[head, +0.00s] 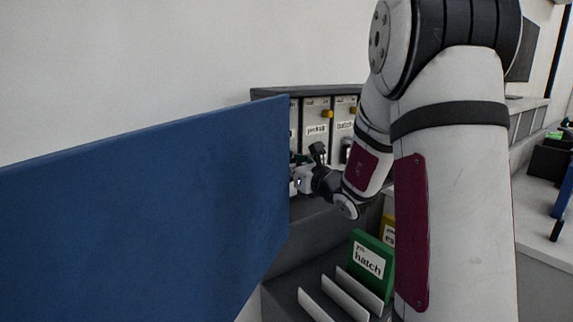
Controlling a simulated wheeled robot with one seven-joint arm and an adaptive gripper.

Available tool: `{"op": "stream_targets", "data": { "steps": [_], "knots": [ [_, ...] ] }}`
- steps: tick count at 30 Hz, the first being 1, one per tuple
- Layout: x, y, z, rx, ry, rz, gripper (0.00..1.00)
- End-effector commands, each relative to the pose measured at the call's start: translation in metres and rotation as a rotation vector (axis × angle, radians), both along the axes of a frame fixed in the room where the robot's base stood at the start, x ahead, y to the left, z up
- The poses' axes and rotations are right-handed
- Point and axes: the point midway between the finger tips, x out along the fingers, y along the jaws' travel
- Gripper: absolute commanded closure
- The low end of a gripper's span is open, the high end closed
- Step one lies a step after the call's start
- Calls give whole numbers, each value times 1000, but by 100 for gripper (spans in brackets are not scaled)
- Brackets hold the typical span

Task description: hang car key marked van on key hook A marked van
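My gripper (296,173) is at the end of my arm, in front of the lower part of a dark-framed key board (317,91). Its fingertips are partly hidden by a blue panel, so I cannot tell whether it is open or holds anything. The board has white panels; one reads "pickup" (316,129) and one seems to read "hatch" (344,125). Yellow hooks show on them, one at the pickup panel (327,114). No label reading van and no van key can be made out.
The large blue panel (140,210) fills the lower left and covers part of the board. Below stands a dark rack (285,285) with white dividers and a green folder marked hatch (371,262). My arm blocks the right middle. A counter (545,220) lies at the far right.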

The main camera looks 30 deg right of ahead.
Motion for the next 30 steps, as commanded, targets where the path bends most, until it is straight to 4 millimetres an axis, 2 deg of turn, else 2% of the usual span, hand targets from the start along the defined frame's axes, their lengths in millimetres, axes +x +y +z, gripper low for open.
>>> {"op": "stream_targets", "data": {
  "steps": [8,13,24,30],
  "knots": [
    [0,0,3,-2,-5,0,48],
    [-12,-2,3,-2,-4,-2,48],
    [-84,-5,2,-1,-2,-5,48],
    [-111,-5,1,-1,-2,-3,48]
  ]
}}
